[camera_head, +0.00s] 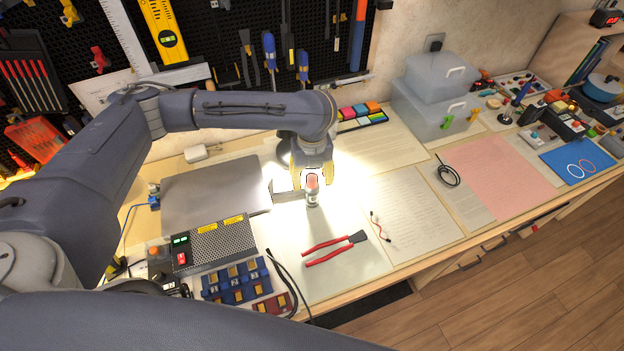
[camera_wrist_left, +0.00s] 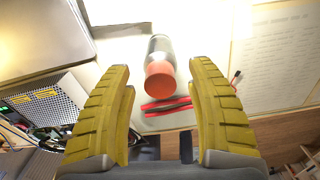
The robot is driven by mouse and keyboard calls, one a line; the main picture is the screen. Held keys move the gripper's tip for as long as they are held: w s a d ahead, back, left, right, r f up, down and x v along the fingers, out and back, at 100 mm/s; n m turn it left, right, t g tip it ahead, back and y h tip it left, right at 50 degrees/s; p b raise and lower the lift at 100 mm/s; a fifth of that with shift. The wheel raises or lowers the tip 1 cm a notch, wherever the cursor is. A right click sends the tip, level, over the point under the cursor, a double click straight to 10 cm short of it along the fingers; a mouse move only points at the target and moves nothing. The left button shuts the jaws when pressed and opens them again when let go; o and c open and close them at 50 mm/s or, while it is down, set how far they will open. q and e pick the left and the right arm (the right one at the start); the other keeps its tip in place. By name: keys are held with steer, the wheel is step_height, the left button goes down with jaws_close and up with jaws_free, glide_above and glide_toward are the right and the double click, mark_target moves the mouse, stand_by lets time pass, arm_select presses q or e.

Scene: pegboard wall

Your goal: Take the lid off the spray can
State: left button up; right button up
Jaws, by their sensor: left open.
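The spray can (camera_head: 312,197) stands upright on the lit part of the workbench, with a pale body and an orange-red lid (camera_head: 312,181) on top. In the left wrist view the lid (camera_wrist_left: 160,82) and the can's body (camera_wrist_left: 160,46) show ahead of the fingers, roughly centred between them. My left gripper (camera_head: 313,178) is at the can's top in the head view, its yellow fingers apart on either side. In the left wrist view the left gripper (camera_wrist_left: 162,100) is open and nothing is clamped in it. My right gripper is not in view.
Red-handled pliers (camera_head: 335,246) lie in front of the can. A closed laptop (camera_head: 215,197) and a perforated power box (camera_head: 212,245) are to the left. Papers (camera_head: 412,210) lie flat to the right. Clear storage boxes (camera_head: 432,105) stand at the back.

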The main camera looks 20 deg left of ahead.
arm_select(q)
steer(key=shift+c, duration=0.4)
steer(key=c, duration=0.9)
